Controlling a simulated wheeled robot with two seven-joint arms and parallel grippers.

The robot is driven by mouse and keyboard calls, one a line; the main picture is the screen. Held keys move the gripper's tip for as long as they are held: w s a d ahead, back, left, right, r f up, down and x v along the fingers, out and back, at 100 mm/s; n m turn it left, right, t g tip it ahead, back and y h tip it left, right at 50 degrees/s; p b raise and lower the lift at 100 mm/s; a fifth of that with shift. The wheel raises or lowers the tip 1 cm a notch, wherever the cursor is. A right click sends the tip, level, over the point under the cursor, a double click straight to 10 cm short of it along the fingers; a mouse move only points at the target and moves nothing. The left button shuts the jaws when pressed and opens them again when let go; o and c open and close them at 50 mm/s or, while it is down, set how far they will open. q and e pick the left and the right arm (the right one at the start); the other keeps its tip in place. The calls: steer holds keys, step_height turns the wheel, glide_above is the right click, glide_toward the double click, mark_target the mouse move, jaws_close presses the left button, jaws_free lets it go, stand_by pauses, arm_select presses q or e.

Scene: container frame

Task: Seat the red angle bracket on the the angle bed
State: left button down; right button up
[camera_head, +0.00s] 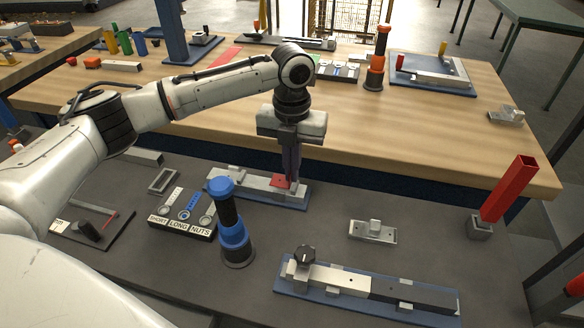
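A small red piece, which looks like the red angle bracket (279,181), is on or just above a grey block fixture on a blue base plate (303,202), which looks like the angle bed. My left gripper (291,184) points straight down at the right end of the red piece. Its dark fingers look close together and hide part of the piece. I cannot tell whether they grip it, or whether it lies flat on the bed. My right gripper is not in view.
A blue-and-black cylindrical tool (235,235) stands in front of the fixture. A labelled tray (183,229) is to its left. A long clamped bar fixture (365,287) lies in front. A red square tube (510,188) leans at right. A wooden bench (430,140) stands behind.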

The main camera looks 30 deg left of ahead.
arm_select(q)
steer(key=shift+f, duration=0.55)
steer(key=c, duration=1.9)
jaws_free()
steer(key=shift+c, duration=0.2)
steer(key=o, duration=0.5)
steer(key=shift+d+f, duration=0.1)
steer(key=shift+r, duration=3.6)
steer(key=shift+f, duration=3.55)
